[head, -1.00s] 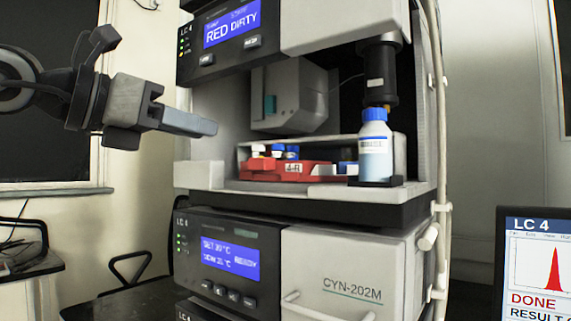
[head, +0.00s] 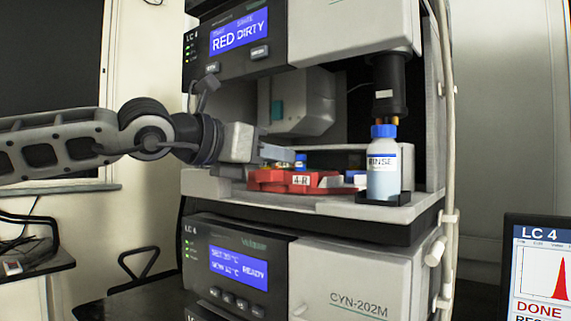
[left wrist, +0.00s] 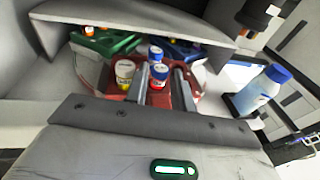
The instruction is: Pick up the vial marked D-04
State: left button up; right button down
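My left gripper (head: 277,153) reaches into the open bay over the red tray marked 4-R (head: 268,180). In the left wrist view its two fingers (left wrist: 163,72) are apart. I cannot read any vial marking, so I cannot tell which is D-04. In the head view the gripper partly hides the vials. My right gripper is not in view.
A RINSE bottle (head: 383,165) with a blue cap stands on the bay's right, under a black cylinder (head: 390,85). A green tray (left wrist: 108,45) and a blue tray (left wrist: 185,50) lie behind the red tray. A pale ledge (left wrist: 150,22) crosses above them.

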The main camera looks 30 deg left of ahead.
pick_arm(q)
jog(key=shift+w+d+f, duration=0.1)
jog(key=shift+w+d, duration=0.05)
jog(key=shift+w, duration=0.45)
jog(key=c, duration=0.4)
jog(key=shift+c, duration=0.2)
